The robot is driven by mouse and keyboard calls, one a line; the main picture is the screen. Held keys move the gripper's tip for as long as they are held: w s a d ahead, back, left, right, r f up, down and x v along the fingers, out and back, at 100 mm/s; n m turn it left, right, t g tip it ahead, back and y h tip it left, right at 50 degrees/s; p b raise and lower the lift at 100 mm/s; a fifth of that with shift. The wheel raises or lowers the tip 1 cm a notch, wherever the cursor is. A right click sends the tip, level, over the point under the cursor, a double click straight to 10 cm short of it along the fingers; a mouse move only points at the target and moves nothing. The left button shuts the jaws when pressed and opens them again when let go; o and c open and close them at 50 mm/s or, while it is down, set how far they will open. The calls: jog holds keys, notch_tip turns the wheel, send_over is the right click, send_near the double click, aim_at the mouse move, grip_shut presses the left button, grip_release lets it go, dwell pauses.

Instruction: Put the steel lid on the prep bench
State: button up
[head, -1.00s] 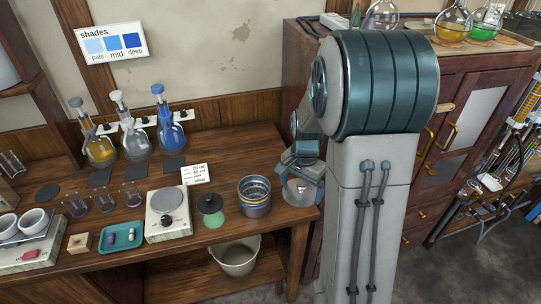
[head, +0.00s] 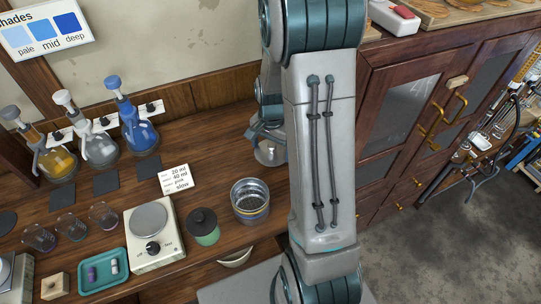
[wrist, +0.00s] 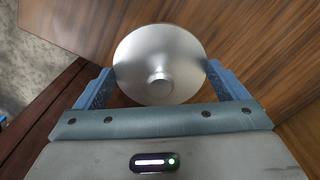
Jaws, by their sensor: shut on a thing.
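The steel lid (wrist: 160,50) is a round, shiny disc with a small knob. In the wrist view it sits between the two blue fingers of my gripper (wrist: 161,72), which is shut on it. In the head view the lid (head: 268,153) shows in part below my gripper (head: 262,133), beside my arm. It is over the right part of the wooden prep bench (head: 215,130), behind the steel pot (head: 250,212). I cannot tell whether the lid touches the bench top. My arm hides the bench's right end.
The open steel pot stands close in front of the lid. A green jar with a dark lid (head: 203,226), a hotplate (head: 152,252), a white card (head: 175,178) and several flasks stand further left. Bare wood lies between the card and the lid. A wooden cabinet (head: 400,110) stands at right.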

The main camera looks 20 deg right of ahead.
aim_at(271, 152)
jog(key=shift+f+p, duration=0.3)
jog(key=shift+f, duration=2.3)
jog(key=shift+f, duration=0.25)
jog(key=o, duration=0.7)
jog(key=shift+r, duration=0.1)
jog(key=shift+c, duration=0.2)
jog(key=shift+r, duration=0.15)
